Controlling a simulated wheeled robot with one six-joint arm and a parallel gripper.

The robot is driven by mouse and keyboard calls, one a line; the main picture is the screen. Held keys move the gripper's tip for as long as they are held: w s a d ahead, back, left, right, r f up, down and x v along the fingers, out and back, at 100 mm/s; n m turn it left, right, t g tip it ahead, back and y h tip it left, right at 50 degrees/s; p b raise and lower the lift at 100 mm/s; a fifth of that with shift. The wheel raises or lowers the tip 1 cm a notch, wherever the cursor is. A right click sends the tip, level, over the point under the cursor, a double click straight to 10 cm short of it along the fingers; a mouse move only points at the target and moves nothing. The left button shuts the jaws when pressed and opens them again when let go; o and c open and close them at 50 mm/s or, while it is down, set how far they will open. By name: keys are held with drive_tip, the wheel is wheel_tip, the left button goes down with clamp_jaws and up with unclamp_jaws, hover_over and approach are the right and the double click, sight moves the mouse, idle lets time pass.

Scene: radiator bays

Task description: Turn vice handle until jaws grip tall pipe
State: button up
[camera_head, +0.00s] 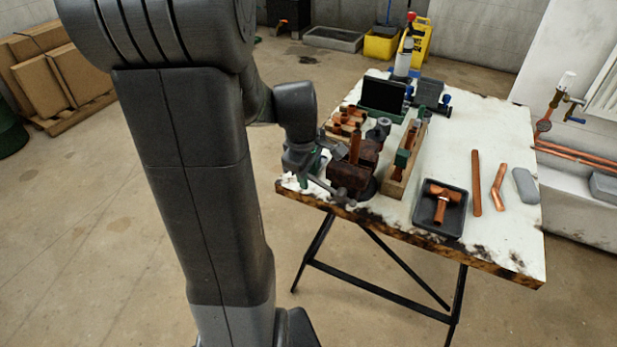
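A rusty brown vice (350,180) stands at the near left corner of the white-topped table (500,235). A tall copper pipe (355,146) stands upright at the vice jaws; whether the jaws touch it is too small to tell. The metal vice handle (328,190) shows at the vice's near left side, running down to the right. My gripper (312,170) is at the left of the vice, beside the handle. My wrist partly hides its fingers, so I cannot tell whether they are open or on the handle.
A wooden rack (401,175) stands right of the vice. A black tray (424,212) holds copper fittings. Copper pipes (476,180) and a grey block (525,186) lie at the right. Copper pieces (345,121) sit behind the vice.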

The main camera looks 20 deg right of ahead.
drive_tip(key=shift+d+f, duration=0.1)
drive_tip(key=shift+f, duration=0.5)
clamp_jaws()
drive_tip(key=shift+d+r, duration=0.1)
drive_tip(key=shift+r, duration=0.1)
